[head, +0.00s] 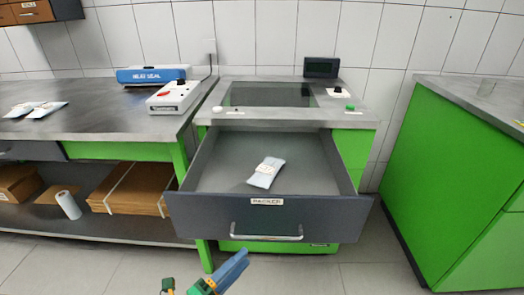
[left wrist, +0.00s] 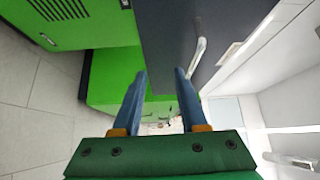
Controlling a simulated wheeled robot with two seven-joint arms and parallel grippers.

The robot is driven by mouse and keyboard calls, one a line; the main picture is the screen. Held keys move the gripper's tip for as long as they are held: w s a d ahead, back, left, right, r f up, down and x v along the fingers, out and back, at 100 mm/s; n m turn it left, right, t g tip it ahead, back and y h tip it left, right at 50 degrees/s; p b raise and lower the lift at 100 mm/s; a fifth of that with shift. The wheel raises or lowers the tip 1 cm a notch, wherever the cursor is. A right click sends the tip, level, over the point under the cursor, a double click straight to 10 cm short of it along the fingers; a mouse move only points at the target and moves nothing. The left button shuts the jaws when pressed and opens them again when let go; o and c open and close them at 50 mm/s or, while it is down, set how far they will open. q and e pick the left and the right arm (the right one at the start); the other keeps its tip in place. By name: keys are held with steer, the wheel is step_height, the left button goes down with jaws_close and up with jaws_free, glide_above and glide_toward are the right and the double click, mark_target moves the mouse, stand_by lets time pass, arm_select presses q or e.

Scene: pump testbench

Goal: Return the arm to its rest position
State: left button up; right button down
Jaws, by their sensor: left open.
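My left gripper (head: 232,272) shows at the bottom of the head view, low in front of the open drawer (head: 268,222) and apart from it. In the left wrist view its two blue fingers (left wrist: 160,88) are spread with nothing between them. The drawer is grey, labelled "PACKED", with a metal handle (head: 266,233); the handle also shows in the left wrist view (left wrist: 197,50), beyond the fingers. A small pale packet (head: 266,172) lies inside the drawer. My right gripper is in neither view.
A green cabinet (head: 455,180) stands at right. The pulled-out drawer juts over the floor. Floor at front right (head: 375,265) is clear.

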arm_select(q)
steer(key=s+a+f+n+g+y, duration=0.1)
steer(key=s+a+f+n+y, duration=0.15)
steer(key=f+n, duration=0.4)
steer(key=s+a+f+n+g+y, duration=0.2)
steer(key=a+f+n+y, duration=0.15)
steer(key=f, duration=0.55)
steer(key=s+a+f+n+g+y, duration=0.1)
steer(key=s+a+f+n+y, duration=0.2)
steer(key=f, duration=0.5)
steer(key=s+a+f+n+g+y, duration=0.25)
steer(key=s+f+n+g, duration=0.2)
steer(key=s+f, duration=0.4)
steer(key=s+f+n+g, duration=0.4)
steer(key=s+n+g, duration=0.1)
steer(key=s, duration=1.1)
step_height(320, 180, up, 17)
steer(key=p, duration=1.7)
steer(key=shift+a, duration=0.4)
steer(key=shift+s+p, duration=0.1)
steer(key=shift+p, duration=0.2)
